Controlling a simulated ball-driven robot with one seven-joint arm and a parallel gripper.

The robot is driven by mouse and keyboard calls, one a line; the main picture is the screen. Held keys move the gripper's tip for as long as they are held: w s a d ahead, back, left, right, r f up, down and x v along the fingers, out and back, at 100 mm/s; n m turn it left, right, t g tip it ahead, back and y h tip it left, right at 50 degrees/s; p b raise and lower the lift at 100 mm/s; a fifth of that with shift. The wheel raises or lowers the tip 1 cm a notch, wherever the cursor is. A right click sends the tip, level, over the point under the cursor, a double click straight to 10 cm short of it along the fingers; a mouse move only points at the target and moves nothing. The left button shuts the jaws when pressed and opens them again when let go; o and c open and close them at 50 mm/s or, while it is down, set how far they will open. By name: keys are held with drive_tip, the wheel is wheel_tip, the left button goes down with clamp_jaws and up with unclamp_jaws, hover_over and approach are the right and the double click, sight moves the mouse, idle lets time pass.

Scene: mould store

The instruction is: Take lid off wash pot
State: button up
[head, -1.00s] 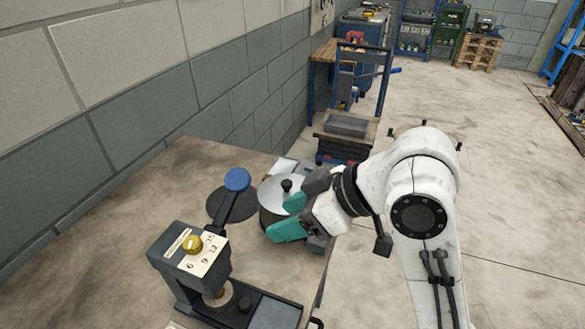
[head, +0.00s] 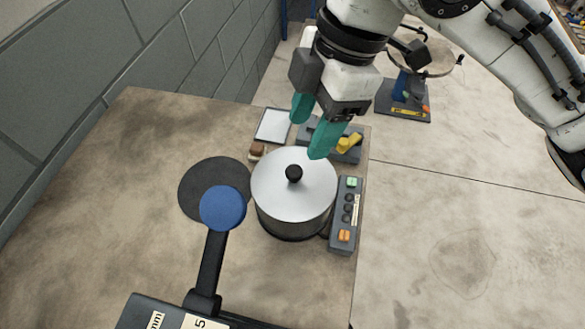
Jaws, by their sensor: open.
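The wash pot (head: 290,224) is a dark metal pot on the bench. Its silver lid (head: 270,198) sits on top, with a black round knob (head: 294,173) at the centre. My gripper (head: 310,138) has two teal fingers spread apart with nothing between them. It appears above and behind the knob, pointing down, apart from it. The right fingertip overlaps the far edge of the lid in the picture; I cannot tell its exact height.
A dark round mat (head: 197,183) lies left of the pot, partly under a blue round pad (head: 222,207) on a black lever. A button box (head: 345,214) stands close right of the pot. Behind are a white-topped tablet (head: 273,125) and a grey tray (head: 345,155) with a yellow item. The bench (head: 110,200) is clear at left.

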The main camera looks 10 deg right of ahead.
sight(294, 170)
drive_tip(key=x, duration=0.3)
drive_tip(key=shift+f, duration=0.1)
drive_tip(key=shift+x, duration=2.7)
drive_tip(key=shift+s+d, duration=0.1)
drive_tip(key=shift+s, duration=0.1)
clamp_jaws()
